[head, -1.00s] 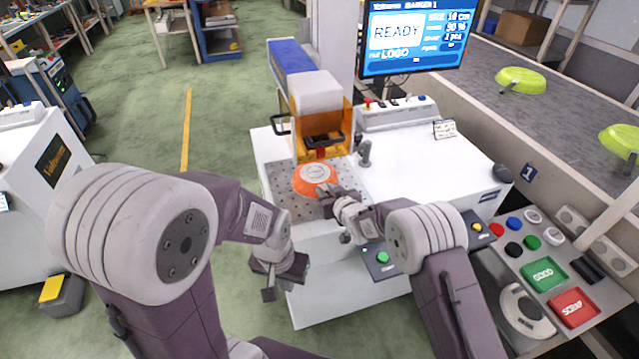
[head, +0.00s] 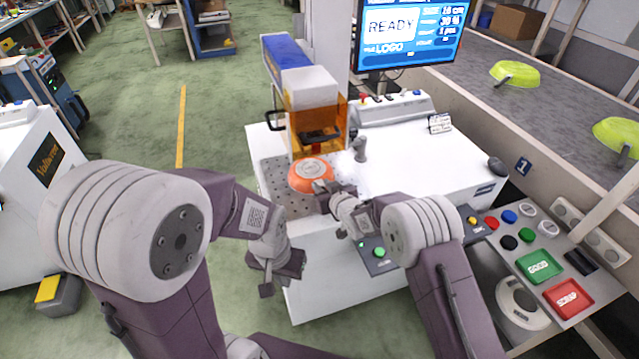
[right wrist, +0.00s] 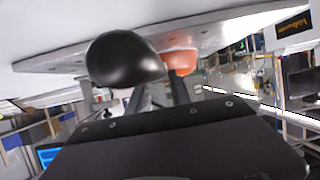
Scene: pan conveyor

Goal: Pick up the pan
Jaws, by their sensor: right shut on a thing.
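The orange pan (head: 311,175) is at the perforated plate of the orange-and-blue marking machine, bottom up, with a pale mark on it. I cannot tell whether it touches the plate. My right gripper (head: 324,190) is shut on its handle at the near side. In the right wrist view the handle's rounded black end (right wrist: 125,60) is large in front, and a bit of the orange pan (right wrist: 181,61) shows behind the fingers (right wrist: 160,95). My left gripper (head: 268,285) hangs over the floor in front of the white bench, apart from the pan; its opening is unclear.
The marking machine (head: 308,95) stands right behind the pan. A small grey post (head: 360,148) is to its right. The white bench top (head: 420,155) is mostly clear. Lime green pans (head: 515,73) lie on the conveyor (head: 560,110). A button panel with green and red pads (head: 538,266) is at right.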

